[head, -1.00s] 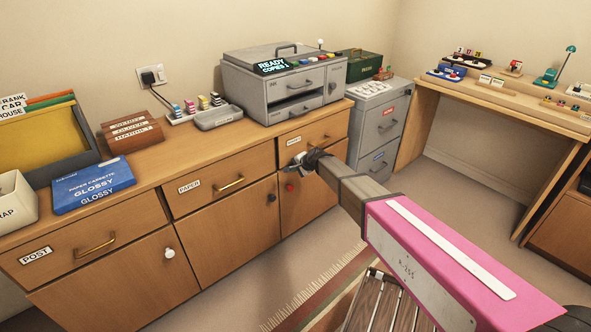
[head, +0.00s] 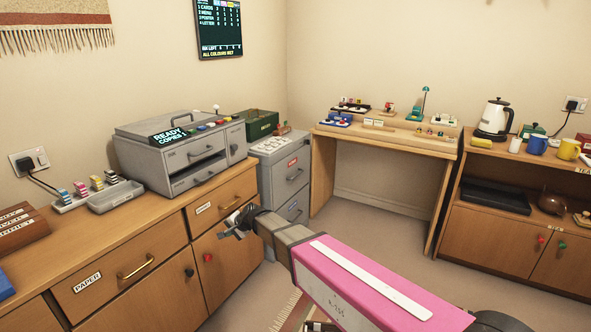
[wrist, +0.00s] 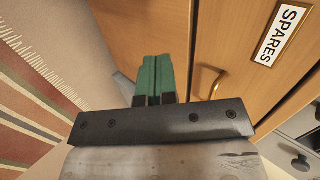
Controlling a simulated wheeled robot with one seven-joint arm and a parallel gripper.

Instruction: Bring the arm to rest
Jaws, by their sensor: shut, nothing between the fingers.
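My gripper (head: 234,229) is in front of the sideboard (head: 150,235), near its right-hand drawer. In the wrist view its two green fingers (wrist: 155,80) are together with nothing between them. The wrist view also shows a drawer labelled SPARES (wrist: 283,33) and a brass handle beyond the fingers. My arm reaches from the lower right of the head view.
A grey copier (head: 180,150) reading READY stands on the sideboard. A grey filing cabinet (head: 283,175) stands at its right end. A wooden desk (head: 385,140) and a cabinet with a kettle (head: 495,118) are farther right. Carpeted floor lies open between them.

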